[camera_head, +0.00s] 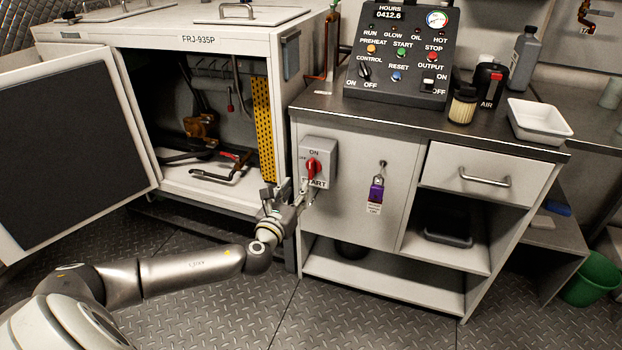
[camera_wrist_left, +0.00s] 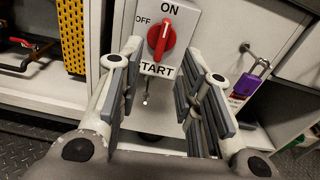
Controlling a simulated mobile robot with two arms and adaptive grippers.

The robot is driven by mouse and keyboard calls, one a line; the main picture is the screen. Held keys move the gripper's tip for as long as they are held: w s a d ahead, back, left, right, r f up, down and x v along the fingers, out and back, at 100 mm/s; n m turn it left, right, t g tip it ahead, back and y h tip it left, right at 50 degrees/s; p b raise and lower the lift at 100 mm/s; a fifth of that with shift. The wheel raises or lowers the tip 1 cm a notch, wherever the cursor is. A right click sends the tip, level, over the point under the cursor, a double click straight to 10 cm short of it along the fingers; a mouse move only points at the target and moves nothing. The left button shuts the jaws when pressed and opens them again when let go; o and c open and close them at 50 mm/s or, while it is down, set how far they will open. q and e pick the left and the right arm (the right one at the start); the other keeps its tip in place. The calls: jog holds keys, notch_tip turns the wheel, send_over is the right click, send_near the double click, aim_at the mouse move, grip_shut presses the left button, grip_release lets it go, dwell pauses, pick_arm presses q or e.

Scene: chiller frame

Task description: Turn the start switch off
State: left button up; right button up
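The start switch is a grey box (camera_head: 318,160) on the cabinet front with a red rotary knob (camera_head: 312,169), labelled ON above, OFF at the left and START below. In the left wrist view the knob (camera_wrist_left: 161,38) is upright with a slight tilt, its white mark at the top toward ON. My left gripper (camera_head: 289,193) is just in front of and below the box. In the left wrist view its fingers (camera_wrist_left: 160,52) are spread, with the knob beyond the gap and nothing between them. I see no contact with the knob. My right gripper is not in view.
A purple padlock (camera_head: 376,190) hangs on a hasp right of the switch. The chiller's open door (camera_head: 75,150) is at the left, its tool compartment (camera_head: 215,120) open. A control panel (camera_head: 400,55) stands on the countertop above. The drawer handle (camera_head: 485,178) sticks out at the right.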

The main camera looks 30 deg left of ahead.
aim_at(310, 165)
pick_arm(q)
jog(key=shift+m, duration=0.3)
jog(key=x, duration=0.3)
jog(key=r+b+x, duration=0.1)
jog(key=x, duration=0.5)
jog(key=shift+w+d+r+b, duration=0.1)
jog(key=shift+w+r+b, duration=0.2)
jog(key=shift+w+r, duration=0.1)
jog(key=shift+w+t, duration=0.3)
jog(key=shift+w, duration=0.2)
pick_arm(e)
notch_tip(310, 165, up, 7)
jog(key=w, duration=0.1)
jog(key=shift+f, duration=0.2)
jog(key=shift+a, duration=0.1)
pick_arm(q)
grip_shut()
